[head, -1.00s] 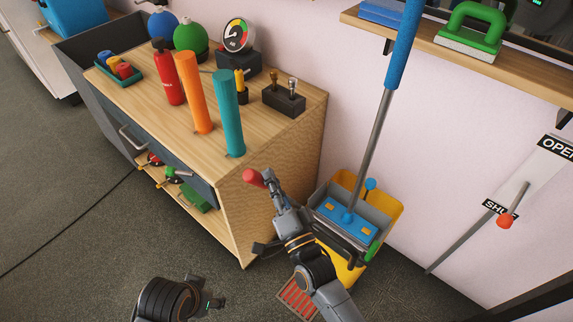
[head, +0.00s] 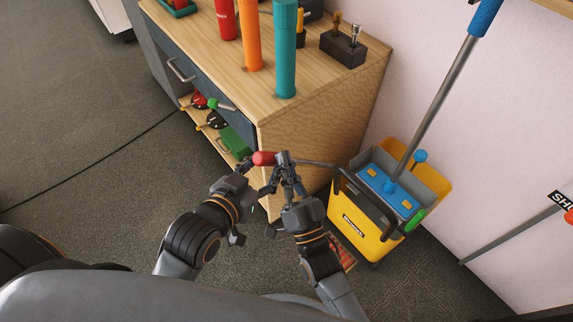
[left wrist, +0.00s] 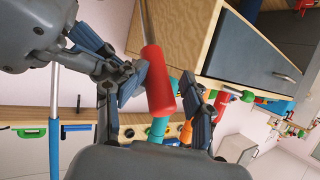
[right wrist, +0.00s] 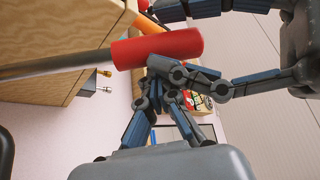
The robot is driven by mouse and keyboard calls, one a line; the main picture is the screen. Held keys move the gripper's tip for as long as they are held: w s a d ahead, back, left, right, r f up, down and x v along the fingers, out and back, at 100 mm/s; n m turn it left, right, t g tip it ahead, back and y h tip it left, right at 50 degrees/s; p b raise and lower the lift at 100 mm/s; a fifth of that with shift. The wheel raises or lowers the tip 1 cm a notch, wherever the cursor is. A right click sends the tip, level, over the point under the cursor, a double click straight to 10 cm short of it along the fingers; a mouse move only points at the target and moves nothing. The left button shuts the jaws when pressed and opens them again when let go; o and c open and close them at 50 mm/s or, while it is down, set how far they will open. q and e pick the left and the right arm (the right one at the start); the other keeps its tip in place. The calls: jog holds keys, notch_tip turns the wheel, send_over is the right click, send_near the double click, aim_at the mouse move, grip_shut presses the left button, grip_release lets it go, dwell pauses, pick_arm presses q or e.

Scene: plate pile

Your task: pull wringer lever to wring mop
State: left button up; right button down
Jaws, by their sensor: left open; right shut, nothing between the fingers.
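The wringer lever's red grip (head: 264,158) is at the end of a thin dark rod (head: 318,164) that runs left from the yellow mop bucket (head: 357,222). The blue mop head (head: 388,190) sits in the grey wringer, its handle leaning up right. My left gripper (head: 255,174) is open; in the left wrist view the red grip (left wrist: 158,82) lies between its spread fingers. My right gripper (head: 284,168) is shut and empty beside the grip's rod end. In the right wrist view its closed fingers (right wrist: 165,88) are just below the red grip (right wrist: 158,48); contact is unclear.
A wooden cabinet (head: 318,110) stands close behind the grippers, with red, orange and teal cylinders on top. Its open lower shelf holds small tools and a green item (head: 236,142). A red-slatted floor grate (head: 342,250) lies by the bucket.

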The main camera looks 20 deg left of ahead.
pick_arm(q)
notch_tip(320, 180, up, 14)
jog(key=d+t+h+b, duration=0.2)
jog(key=t, duration=0.6)
jog(key=shift+w+h, duration=0.3)
jog(key=shift+w, duration=0.15)
pick_arm(e)
jog(key=s+a+f+n+g, duration=0.1)
jog(key=s+a+f, duration=0.2)
jog(key=f, duration=0.3)
jog(key=shift+s+y, duration=0.3)
jog(key=shift+s, duration=0.2)
pick_arm(q)
jog(key=shift+f, duration=0.1)
